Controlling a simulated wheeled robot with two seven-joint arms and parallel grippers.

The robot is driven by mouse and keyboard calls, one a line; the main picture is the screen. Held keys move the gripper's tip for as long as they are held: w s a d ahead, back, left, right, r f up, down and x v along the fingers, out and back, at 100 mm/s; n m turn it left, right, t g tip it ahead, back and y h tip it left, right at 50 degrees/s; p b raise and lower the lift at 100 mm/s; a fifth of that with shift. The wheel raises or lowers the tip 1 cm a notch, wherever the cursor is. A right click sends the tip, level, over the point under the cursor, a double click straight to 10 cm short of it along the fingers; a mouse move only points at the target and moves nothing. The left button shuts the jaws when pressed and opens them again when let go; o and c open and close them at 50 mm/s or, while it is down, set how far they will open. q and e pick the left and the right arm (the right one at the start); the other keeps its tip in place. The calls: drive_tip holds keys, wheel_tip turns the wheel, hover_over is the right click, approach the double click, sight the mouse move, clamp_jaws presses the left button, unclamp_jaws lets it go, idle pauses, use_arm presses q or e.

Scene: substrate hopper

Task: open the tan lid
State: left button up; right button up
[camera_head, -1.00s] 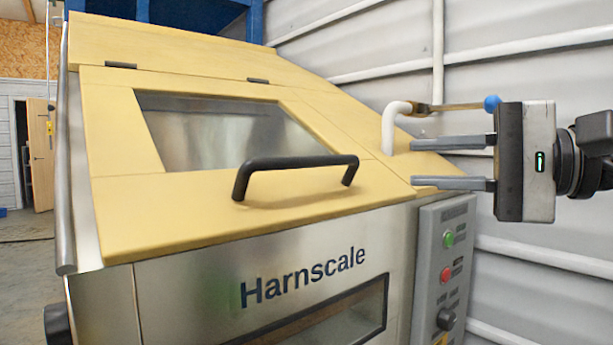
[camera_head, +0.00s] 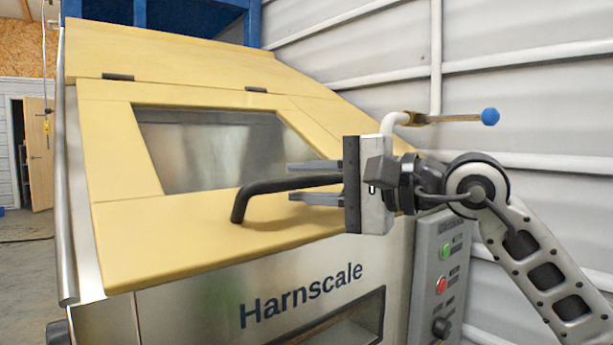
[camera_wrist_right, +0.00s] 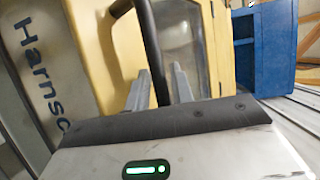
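The tan lid (camera_head: 120,215) lies closed on the sloping top of the hopper, with a window and two dark hinges at its upper edge. Its black bar handle (camera_head: 247,197) stands near the lower edge; the right end is hidden behind my gripper. My right gripper (camera_head: 289,182) reaches in from the right, open, with one finger above and one below the handle. In the right wrist view, the handle (camera_wrist_right: 147,38) passes between the two fingers (camera_wrist_right: 160,72), with gaps visible, so it is not clamped. My left gripper is not in view.
A white bent pipe with a brass lever and blue knob (camera_head: 490,116) stands just behind my right arm. A control panel (camera_head: 436,270) with green and red buttons is below it. A ribbed wall (camera_head: 550,70) closes off the right side.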

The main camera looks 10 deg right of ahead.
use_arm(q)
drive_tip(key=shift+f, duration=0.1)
use_arm(e)
drive_tip(key=shift+w+a, duration=0.1)
drive_tip(key=shift+a, duration=0.1)
